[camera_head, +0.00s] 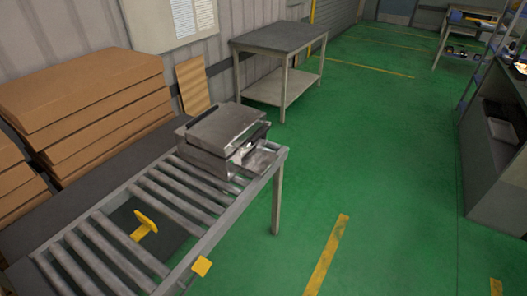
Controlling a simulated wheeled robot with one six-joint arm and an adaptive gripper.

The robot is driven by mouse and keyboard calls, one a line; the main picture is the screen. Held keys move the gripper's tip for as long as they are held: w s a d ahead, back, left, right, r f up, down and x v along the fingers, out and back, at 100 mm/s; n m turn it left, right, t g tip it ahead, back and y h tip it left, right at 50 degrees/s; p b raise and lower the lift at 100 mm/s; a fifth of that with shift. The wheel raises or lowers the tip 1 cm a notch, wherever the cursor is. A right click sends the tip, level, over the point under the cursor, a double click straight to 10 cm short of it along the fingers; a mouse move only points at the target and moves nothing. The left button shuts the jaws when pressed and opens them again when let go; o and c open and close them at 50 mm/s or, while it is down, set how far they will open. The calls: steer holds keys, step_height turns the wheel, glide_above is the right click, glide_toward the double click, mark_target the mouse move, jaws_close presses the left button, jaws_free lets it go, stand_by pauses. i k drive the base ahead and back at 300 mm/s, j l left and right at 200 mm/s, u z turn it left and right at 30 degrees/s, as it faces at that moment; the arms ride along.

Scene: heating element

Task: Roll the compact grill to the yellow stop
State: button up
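The compact grill (222,130), a silver box with a flat lid, sits on the far end of the roller conveyor (232,208). A shiny tray-like part shows at its right front. A small yellow plate (202,266) is at the conveyor's right rail. I cannot tell for sure which of the two yellow pieces is the stop. Several bare rollers lie between the grill and the upright piece. My gripper is not in view.
Stacked cardboard boxes (85,110) stand left of the conveyor. A grey table (280,38) is beyond it by the wall. A dark shelf unit (492,150) stands at the right. The green floor (390,150) between is clear, with yellow floor lines.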

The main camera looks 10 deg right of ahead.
mark_target(223, 140)
steer(key=i+j+u, duration=0.1)
steer(key=i+j, duration=0.25)
steer(key=i+j+u, duration=0.1)
steer(key=i+j, duration=0.2)
steer(key=i, duration=0.3)
